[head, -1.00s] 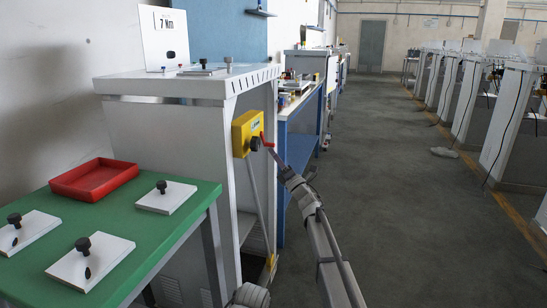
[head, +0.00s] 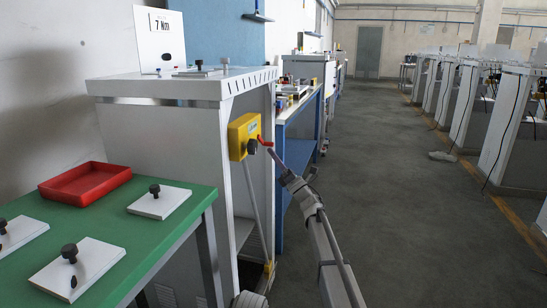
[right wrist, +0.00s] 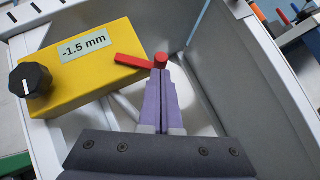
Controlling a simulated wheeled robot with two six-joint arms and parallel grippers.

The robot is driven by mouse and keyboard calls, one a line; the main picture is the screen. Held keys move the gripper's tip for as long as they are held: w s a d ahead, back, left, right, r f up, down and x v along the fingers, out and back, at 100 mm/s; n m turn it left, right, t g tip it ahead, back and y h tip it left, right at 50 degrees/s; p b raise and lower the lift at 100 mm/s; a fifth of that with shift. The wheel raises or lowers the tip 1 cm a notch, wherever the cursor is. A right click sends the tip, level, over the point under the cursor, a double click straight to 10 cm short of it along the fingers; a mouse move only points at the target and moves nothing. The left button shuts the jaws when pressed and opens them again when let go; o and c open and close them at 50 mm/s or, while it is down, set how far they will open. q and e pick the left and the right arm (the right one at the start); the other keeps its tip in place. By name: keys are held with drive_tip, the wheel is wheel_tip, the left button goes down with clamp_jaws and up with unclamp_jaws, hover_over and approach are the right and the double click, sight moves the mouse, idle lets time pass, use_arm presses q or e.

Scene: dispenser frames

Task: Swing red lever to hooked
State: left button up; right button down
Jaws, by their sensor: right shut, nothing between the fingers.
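The red lever (head: 265,142) is on the side of a yellow box (head: 238,138) fixed to the white cabinet's right edge. In the right wrist view the lever (right wrist: 133,62) is a short red bar with a round red peg (right wrist: 161,59) at its right end. My right gripper (right wrist: 161,74) is shut and empty, its fingertips right at the peg; I cannot tell if they touch it. In the head view my right gripper (head: 274,156) reaches the lever from below right. My left gripper is not in view.
The yellow box carries a black knob (right wrist: 32,78) and a "-1.5 mm" label (right wrist: 84,47). The white cabinet (head: 165,88) stands behind a green table (head: 150,233) with a red tray (head: 85,194) and white plates. A blue bench (head: 299,150) stands beyond.

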drive_tip(key=a+f+b+v, duration=0.1)
drive_tip(key=a+b+v, duration=0.1)
drive_tip(key=b+v, duration=0.7)
drive_tip(key=v, duration=0.4)
drive_tip(key=shift+s+a+f, duration=0.2)
drive_tip(key=shift+s+a, duration=0.05)
